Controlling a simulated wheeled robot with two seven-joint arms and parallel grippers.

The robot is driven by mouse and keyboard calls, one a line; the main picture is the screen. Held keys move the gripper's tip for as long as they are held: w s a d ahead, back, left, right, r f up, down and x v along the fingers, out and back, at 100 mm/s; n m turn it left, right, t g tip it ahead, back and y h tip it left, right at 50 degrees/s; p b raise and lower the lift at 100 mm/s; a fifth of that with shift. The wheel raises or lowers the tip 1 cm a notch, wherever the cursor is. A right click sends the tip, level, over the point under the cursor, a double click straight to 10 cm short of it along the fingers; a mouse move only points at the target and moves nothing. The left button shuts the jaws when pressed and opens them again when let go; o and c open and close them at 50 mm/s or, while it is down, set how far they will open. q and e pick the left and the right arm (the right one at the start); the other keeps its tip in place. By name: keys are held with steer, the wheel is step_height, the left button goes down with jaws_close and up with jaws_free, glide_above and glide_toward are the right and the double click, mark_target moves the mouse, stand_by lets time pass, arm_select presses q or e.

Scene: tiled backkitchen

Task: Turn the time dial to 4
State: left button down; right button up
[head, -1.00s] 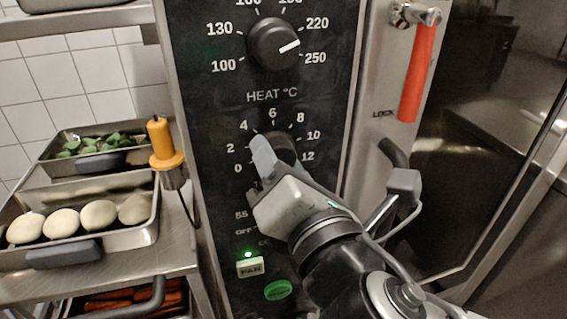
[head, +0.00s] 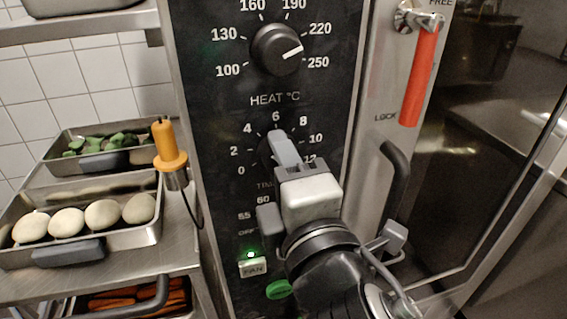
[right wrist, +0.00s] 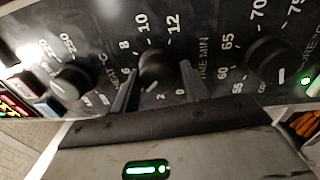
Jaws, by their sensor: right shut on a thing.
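The time dial is a black knob on the dark control panel, with a scale from 0 to 12. In the head view only a dark edge of the time dial (head: 264,153) shows beside my right gripper (head: 284,150). In the right wrist view the time dial (right wrist: 157,66) sits between the two fingers of the right gripper (right wrist: 158,88), which is shut on it. Its white pointer mark shows low on the knob, left of the printed 2. The 4 (head: 247,128) is readable in the head view, upper left of the dial. My left gripper is not in view.
The heat dial (head: 277,49) is above, pointing near 250. A lit fan button (head: 252,267) and a green button (head: 279,289) are below. A door handle (head: 397,180) and red lock lever (head: 418,75) stand right. Trays and an orange-handled probe (head: 167,145) are left.

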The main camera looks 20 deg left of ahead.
steer(key=shift+r, duration=0.35)
steer(key=o, duration=0.8)
steer(key=shift+o, duration=0.2)
steer(key=shift+f, duration=0.15)
